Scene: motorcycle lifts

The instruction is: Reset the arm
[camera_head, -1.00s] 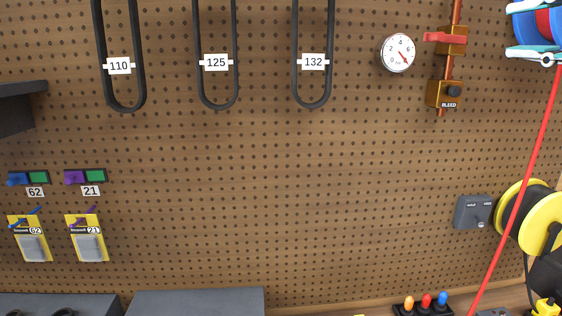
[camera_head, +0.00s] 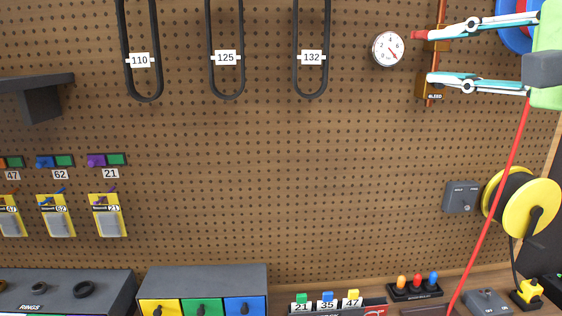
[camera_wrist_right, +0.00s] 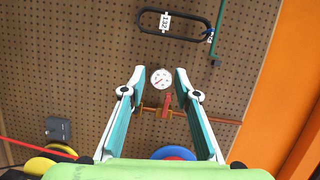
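My right gripper (camera_head: 432,57) is at the upper right of the head view, with its two white and teal fingers spread apart and nothing between them. It also shows in the right wrist view (camera_wrist_right: 158,80), open and empty, facing the pegboard. The round pressure gauge (camera_wrist_right: 161,78) appears between the fingertips there, on the board beyond them. In the head view the gauge (camera_head: 389,50) is left of the fingertips. The fingers partly cover the copper pipe with the red-handled valve and the BLEED block (camera_head: 430,88). My left gripper is not in view.
Belts marked 110 (camera_head: 140,60), 125 (camera_head: 226,58) and 132 (camera_head: 311,57) hang on the pegboard. A red hose (camera_head: 492,205) runs down past a yellow reel (camera_head: 531,208). A drawer unit (camera_head: 203,280) and a RINGS box (camera_head: 60,288) stand below. The middle of the board is bare.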

